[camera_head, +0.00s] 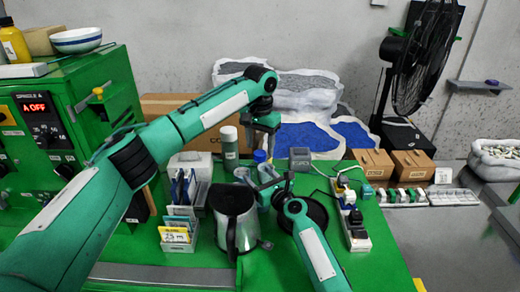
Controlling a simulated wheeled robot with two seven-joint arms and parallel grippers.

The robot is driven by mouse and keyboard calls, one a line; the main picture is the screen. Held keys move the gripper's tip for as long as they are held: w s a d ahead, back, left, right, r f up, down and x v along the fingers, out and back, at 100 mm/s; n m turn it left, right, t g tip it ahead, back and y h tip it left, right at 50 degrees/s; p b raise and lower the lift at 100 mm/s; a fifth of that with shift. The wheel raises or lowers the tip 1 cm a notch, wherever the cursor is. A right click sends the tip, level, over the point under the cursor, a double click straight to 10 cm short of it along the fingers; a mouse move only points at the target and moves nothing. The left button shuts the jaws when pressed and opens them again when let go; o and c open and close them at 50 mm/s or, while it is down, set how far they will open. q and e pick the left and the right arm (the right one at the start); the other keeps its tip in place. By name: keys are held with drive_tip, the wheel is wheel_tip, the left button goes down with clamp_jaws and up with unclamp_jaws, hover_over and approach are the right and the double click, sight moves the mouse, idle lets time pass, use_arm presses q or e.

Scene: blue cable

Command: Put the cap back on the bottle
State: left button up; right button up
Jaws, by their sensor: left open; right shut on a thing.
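A bottle (265,172) with a blue top (260,156) stands on the green table behind the kettle, partly hidden by my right gripper. I cannot tell whether the blue top is a cap seated on the bottle. My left gripper (262,144) points down just above the blue top, open and empty. My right gripper (268,188) reaches in low from the front and is shut on what looks like the bottle with the blue top; its fingertips are small and unclear. No loose cap can be made out.
A steel kettle (235,222) stands close in front. A card holder (179,232) is left of it. A dark round plate (308,212) lies behind my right forearm. A power strip (354,226) with plugs and a grey box (299,158) are to the right.

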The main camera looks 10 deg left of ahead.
use_arm(q)
drive_tip(key=shift+r, duration=0.9)
drive_tip(key=shift+c, duration=0.5)
drive_tip(key=shift+r+n, duration=0.8)
drive_tip(key=shift+r, duration=1)
drive_tip(key=shift+f, duration=4.05)
drive_tip(key=c, duration=1)
